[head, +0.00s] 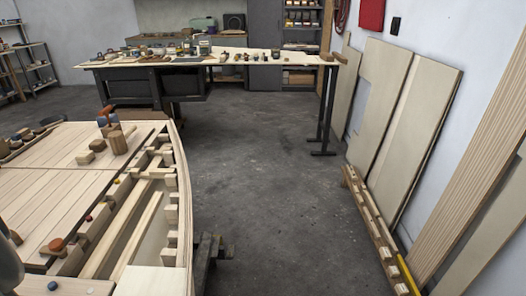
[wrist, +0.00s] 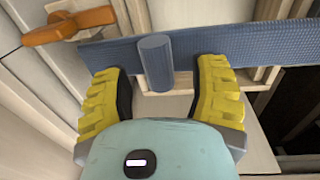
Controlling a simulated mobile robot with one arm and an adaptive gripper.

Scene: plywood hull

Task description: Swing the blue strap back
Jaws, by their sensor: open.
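The blue strap (wrist: 245,47) is a flat, textured band that crosses the upper part of the wrist view from left to right. A short blue cylinder (wrist: 156,60) stands up from its face like a handle. My gripper (wrist: 160,72) is open, with one yellow finger on each side of the cylinder. I see a gap on both sides, so the fingers are not closed on it. I cannot pick out the strap or my gripper in the head view.
An orange toggle (wrist: 70,27) sits by the strap's left end. The plywood hull (head: 65,157) with open ribs fills the head view's left. A workbench (head: 225,57) stands behind, and panels (head: 420,105) lean on the right wall. The floor (head: 270,170) between is clear.

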